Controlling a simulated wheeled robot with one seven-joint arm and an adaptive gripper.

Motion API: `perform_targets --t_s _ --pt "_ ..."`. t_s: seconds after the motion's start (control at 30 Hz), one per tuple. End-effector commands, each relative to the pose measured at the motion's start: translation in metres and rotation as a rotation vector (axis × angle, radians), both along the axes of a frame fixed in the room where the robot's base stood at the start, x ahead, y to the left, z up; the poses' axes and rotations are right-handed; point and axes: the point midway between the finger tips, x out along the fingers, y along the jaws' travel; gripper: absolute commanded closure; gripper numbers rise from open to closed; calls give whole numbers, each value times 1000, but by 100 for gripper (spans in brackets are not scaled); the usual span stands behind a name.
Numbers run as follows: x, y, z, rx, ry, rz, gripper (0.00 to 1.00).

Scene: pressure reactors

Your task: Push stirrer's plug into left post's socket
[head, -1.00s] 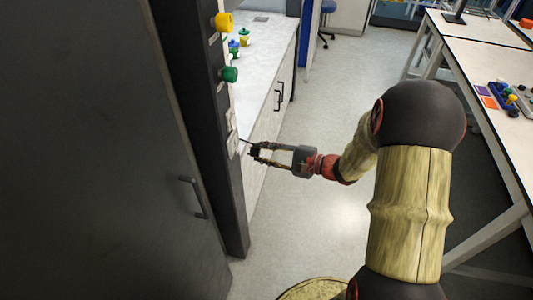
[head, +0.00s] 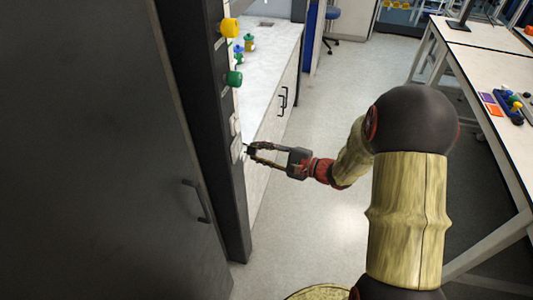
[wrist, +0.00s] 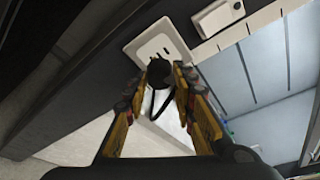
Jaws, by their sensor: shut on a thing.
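The left post (head: 205,110) is a dark upright column with a white socket plate (head: 237,150) on its side, low on the column. In the wrist view the socket plate (wrist: 150,40) shows dark slots. My gripper (head: 252,151) is shut on the stirrer's black plug (wrist: 160,73). The plug is right in front of the socket plate and covers its lower part. A thin dark cable (wrist: 162,105) loops down from the plug between the fingers. Whether the plug touches the plate or its pins are in the slots cannot be told. The stirrer cannot be made out.
A second white plate (wrist: 218,15) sits beside the socket. Yellow (head: 230,28) and green (head: 234,79) knobs stick out of the post above it. A dark door with a handle (head: 197,201) is at left, a white-topped counter (head: 270,65) behind. Open floor lies right of the gripper.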

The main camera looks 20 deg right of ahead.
Motion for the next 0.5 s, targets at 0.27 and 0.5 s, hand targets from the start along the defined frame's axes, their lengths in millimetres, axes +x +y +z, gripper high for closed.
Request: perform_targets --t_s 0.27,0.5 --pt "11 16 0 0 -1 2 96" --pt "14 19 0 -1 -1 0 96"
